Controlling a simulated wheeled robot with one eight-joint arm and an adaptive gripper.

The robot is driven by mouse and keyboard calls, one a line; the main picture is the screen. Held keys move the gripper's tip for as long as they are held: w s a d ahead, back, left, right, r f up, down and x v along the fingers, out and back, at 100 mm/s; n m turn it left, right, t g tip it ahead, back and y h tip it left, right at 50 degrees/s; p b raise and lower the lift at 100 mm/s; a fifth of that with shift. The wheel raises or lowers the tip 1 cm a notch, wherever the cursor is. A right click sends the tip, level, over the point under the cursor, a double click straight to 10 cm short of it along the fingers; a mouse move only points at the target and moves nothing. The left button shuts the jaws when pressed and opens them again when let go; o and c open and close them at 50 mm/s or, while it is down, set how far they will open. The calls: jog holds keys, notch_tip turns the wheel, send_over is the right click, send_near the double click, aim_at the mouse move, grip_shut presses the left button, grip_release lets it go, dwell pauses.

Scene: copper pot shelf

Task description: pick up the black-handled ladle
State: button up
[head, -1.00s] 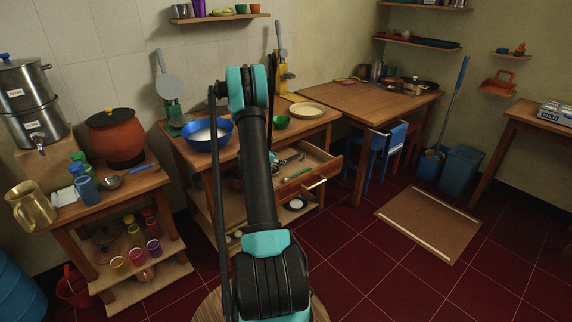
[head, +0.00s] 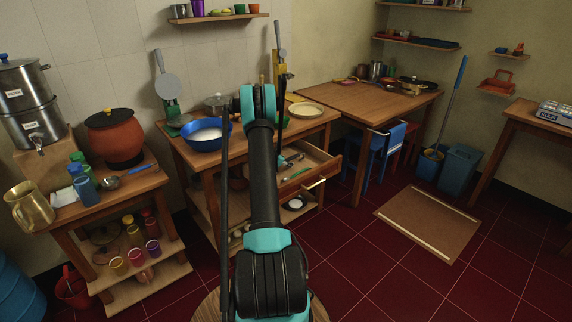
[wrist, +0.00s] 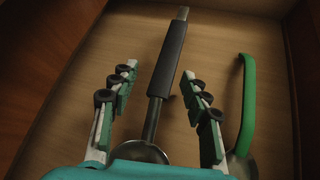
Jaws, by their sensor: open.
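The black-handled ladle (wrist: 168,62) lies in the open drawer, its handle pointing away from my wrist camera. Its metal bowl (wrist: 142,152) is at the near end, partly hidden by my gripper's body. My gripper (wrist: 160,72) is open, with one finger on each side of the ladle in the picture. The fingers look apart from the handle; their height above it is hard to tell. In the head view my arm hides the gripper and part of the open drawer (head: 322,172).
A green-handled ladle (wrist: 247,110) lies just right of the right finger. The drawer's wooden walls (wrist: 40,65) rise on both sides. A blue bowl (head: 207,136) and a cream plate (head: 306,109) stand on the table above the drawer.

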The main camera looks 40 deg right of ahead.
jog(key=shift+c, duration=0.5)
grip_shut()
